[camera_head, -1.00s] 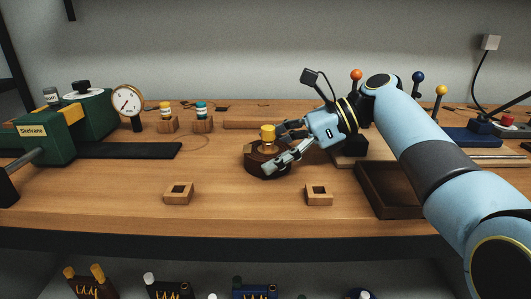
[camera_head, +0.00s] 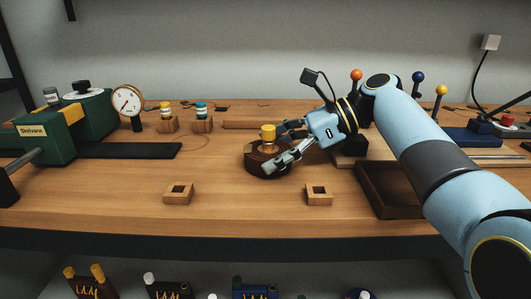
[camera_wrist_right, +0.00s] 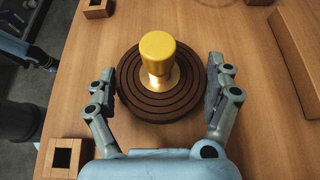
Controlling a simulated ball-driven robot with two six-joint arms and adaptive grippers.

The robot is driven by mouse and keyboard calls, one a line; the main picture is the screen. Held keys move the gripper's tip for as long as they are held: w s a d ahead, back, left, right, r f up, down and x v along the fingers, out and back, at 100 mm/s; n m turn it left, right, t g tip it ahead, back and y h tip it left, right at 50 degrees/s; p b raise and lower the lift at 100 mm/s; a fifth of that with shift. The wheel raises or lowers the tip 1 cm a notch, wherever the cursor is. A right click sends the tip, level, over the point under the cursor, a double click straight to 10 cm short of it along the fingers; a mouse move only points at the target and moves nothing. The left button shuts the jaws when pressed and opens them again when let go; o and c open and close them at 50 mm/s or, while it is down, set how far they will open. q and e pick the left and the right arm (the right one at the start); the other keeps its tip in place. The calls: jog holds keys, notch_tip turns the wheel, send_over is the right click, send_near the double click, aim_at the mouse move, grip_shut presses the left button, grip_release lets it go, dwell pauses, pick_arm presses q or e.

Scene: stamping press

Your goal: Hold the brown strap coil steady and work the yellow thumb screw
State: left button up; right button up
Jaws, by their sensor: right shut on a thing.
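The brown strap coil (camera_head: 262,164) lies flat on the wooden bench, a dark disc of concentric rings. The yellow thumb screw (camera_head: 268,132) stands upright at its middle on a pale round base. In the right wrist view the screw (camera_wrist_right: 158,52) rises above the coil (camera_wrist_right: 140,104). My right gripper (camera_head: 278,147) reaches in from the right, its fingers on either side of the coil. It is shut on the coil, low beside the screw, and the fingers hide part of the coil's right side. My left gripper is not visible.
Two small square wooden sockets (camera_head: 179,193) (camera_head: 319,195) stand in front of the coil. A brown tray (camera_head: 388,190) lies to the right. A green machine (camera_head: 45,140), a gauge (camera_head: 127,102) and two capped bottles in wooden blocks stand left. The bench directly left of the coil is clear.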

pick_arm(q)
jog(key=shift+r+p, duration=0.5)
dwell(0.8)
